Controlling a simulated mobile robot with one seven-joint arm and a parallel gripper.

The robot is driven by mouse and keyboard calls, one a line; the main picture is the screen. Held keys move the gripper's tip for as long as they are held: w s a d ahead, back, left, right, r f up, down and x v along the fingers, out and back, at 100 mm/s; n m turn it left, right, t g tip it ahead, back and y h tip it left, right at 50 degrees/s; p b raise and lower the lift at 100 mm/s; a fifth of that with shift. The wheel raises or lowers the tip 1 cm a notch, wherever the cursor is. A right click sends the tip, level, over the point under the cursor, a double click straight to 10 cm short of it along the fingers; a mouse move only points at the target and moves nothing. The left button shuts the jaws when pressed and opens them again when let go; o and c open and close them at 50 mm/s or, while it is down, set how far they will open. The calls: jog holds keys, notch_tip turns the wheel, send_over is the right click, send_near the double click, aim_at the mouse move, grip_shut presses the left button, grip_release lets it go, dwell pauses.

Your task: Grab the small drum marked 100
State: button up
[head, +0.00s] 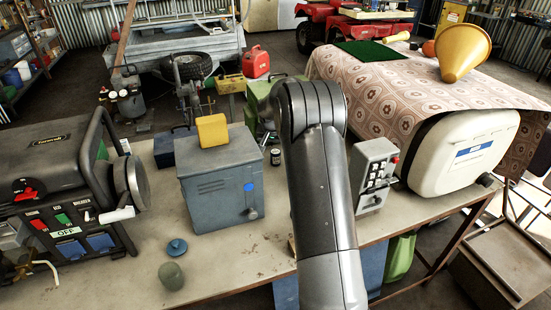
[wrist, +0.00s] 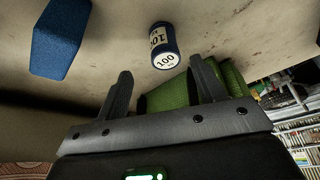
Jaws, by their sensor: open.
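The small drum marked 100 (wrist: 165,46) is a short dark blue cylinder with a white label and white top in the wrist view. It stands on the pale bench top, beyond my fingertips and roughly in line with the gap between them. My gripper (wrist: 160,68) is open, its two dark fingers apart with no drum between them. In the head view a small dark can with a pale label (head: 275,157), apparently the same drum, stands right of the grey metal cabinet. My arm hides the gripper there.
A blue block (wrist: 60,38) lies left of the drum in the wrist view; a green object (wrist: 178,97) shows behind the fingers.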

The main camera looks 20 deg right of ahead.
aim_at(275, 151)
jog(key=x, duration=0.5)
jog(key=w+x, duration=0.1)
jog(key=x, duration=0.2)
jog(key=shift+c, duration=0.4)
jog(key=c, duration=1)
jog(key=shift+r, duration=0.1)
